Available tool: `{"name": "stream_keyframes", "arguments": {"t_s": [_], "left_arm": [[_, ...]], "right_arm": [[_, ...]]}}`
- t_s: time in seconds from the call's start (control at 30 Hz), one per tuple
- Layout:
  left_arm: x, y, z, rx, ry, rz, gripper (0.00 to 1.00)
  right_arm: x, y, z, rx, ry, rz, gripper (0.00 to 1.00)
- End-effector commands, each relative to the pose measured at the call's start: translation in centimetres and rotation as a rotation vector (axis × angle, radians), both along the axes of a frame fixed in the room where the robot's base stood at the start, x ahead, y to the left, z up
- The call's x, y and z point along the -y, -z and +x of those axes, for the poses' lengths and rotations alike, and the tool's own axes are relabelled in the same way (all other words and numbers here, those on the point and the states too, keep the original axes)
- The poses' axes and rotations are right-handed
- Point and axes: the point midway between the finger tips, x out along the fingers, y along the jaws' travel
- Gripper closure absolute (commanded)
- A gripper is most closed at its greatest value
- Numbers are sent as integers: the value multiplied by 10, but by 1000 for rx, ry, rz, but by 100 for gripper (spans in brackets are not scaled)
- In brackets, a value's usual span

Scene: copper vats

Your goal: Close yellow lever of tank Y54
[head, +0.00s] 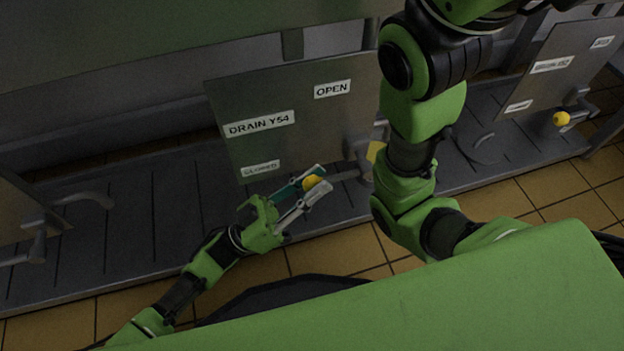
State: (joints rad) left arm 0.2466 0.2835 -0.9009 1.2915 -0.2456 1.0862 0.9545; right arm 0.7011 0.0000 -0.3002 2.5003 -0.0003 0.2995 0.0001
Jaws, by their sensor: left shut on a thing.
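The yellow lever of tank Y54 (346,175) sticks out to the left from its valve, roughly level in the picture, with a yellow knob (311,182) at its end. Behind it is the panel (298,105) marked "DRAIN Y54", with "OPEN" at upper right and a "CLOSED" label at lower left. My left gripper (313,184) is shut on the knob, one finger on each side of it. The valve body is partly hidden behind my right arm. My right arm crosses in front of the panel's right edge; its gripper is out of view.
A second panel (562,68) with its own yellow-knobbed lever (561,118) stands at the right. A grey pipe fitting (38,240) is at the left. A grooved grey ledge (130,215) runs under the panels, above a tiled floor (560,200).

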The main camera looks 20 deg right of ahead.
Motion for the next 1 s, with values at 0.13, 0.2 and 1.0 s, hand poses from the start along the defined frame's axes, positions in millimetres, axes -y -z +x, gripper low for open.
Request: {"name": "stream_keyframes", "arguments": {"t_s": [0.13,0.2,1.0], "left_arm": [[-1,3,0,-4,-2,-7,100],[-1,3,0,-4,-3,-7,100],[-15,13,-2,-5,-2,-4,62]], "right_arm": [[0,3,0,1,0,0,60],[0,2,0,1,0,-1,60],[0,2,1,-3,0,0,60]]}}
